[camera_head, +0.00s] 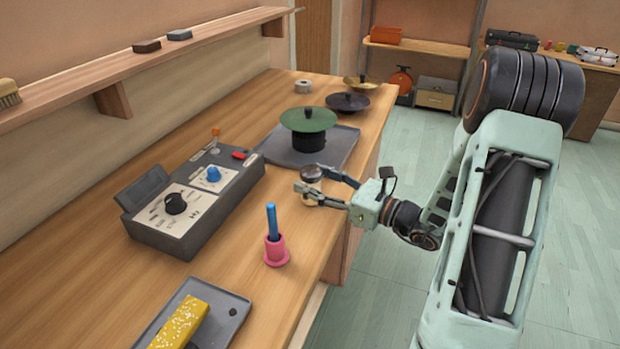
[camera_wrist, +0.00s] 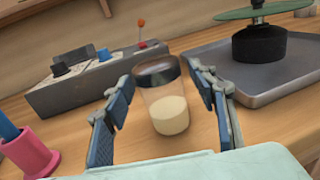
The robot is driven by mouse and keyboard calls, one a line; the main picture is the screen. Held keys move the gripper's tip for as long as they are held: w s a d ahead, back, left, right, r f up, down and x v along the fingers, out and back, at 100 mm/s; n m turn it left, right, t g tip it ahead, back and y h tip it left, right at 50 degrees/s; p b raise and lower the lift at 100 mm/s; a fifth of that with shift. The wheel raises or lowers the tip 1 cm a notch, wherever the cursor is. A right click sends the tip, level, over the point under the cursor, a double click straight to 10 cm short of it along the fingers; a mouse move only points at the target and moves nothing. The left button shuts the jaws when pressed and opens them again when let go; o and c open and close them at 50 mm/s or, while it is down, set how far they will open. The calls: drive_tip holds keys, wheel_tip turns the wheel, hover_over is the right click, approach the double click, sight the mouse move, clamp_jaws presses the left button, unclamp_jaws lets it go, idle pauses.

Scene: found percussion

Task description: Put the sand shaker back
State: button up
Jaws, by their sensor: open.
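The sand shaker (camera_wrist: 169,112) is a clear jar with a dark lid and pale sand in its lower part. It appears to stand on the wooden bench (camera_head: 210,262), near the front edge; in the head view mostly its dark lid (camera_head: 311,173) shows. My gripper (camera_wrist: 161,90) is open, with one finger on each side of the jar and a visible gap to each. In the head view my gripper (camera_head: 312,182) reaches in from the right, and its fingers partly hide the jar.
A grey control box (camera_head: 190,208) stands left of the shaker. A pink holder (camera_head: 276,251) with a blue stick is nearer. A grey tray (camera_head: 335,151) with a green disc (camera_head: 308,120) on a black base lies behind. A yellow speckled block (camera_head: 181,322) sits on another tray (camera_head: 231,314).

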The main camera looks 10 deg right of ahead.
drive_tip(key=v, duration=1)
drive_tip(key=shift+s+d, duration=0.25)
drive_tip(key=shift+d, duration=0.05)
